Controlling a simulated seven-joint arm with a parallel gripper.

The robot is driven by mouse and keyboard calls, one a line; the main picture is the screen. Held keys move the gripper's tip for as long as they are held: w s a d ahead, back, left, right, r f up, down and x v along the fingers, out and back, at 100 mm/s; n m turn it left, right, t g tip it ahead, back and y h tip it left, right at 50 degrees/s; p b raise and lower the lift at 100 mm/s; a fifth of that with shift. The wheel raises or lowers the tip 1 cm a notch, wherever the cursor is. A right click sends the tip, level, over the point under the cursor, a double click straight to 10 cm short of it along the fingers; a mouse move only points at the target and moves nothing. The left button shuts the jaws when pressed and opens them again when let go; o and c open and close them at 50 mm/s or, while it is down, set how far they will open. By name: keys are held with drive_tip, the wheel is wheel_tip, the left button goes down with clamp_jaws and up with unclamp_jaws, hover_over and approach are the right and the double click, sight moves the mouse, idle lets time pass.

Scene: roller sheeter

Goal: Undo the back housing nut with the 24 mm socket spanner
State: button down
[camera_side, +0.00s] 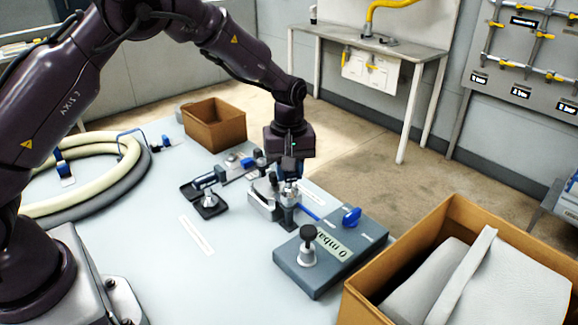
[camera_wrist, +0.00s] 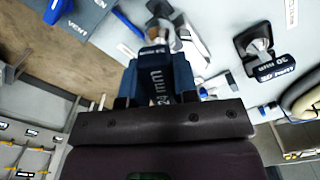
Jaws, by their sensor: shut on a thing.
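My gripper (camera_side: 289,168) points down over the metal housing (camera_side: 288,196) near the middle of the table in the side view. In the wrist view my gripper (camera_wrist: 157,98) is shut on the dark blue 24 mm socket spanner (camera_wrist: 159,80), whose "24 mm" label faces the camera. The spanner's far end reaches the silvery housing parts (camera_wrist: 190,42). The back housing nut cannot be made out, and I cannot tell whether the socket sits on it.
A grey box marked "0 mbar" (camera_side: 318,262) with a black knob and blue lever stands to the right. A black stand (camera_side: 208,204) is to the left, with coiled hoses (camera_side: 100,190) beyond. Cardboard boxes stand behind (camera_side: 215,128) and at front right (camera_side: 362,305). The front-left table is mostly clear.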

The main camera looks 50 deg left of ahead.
drive_tip(key=shift+f, duration=0.5)
idle(0.3)
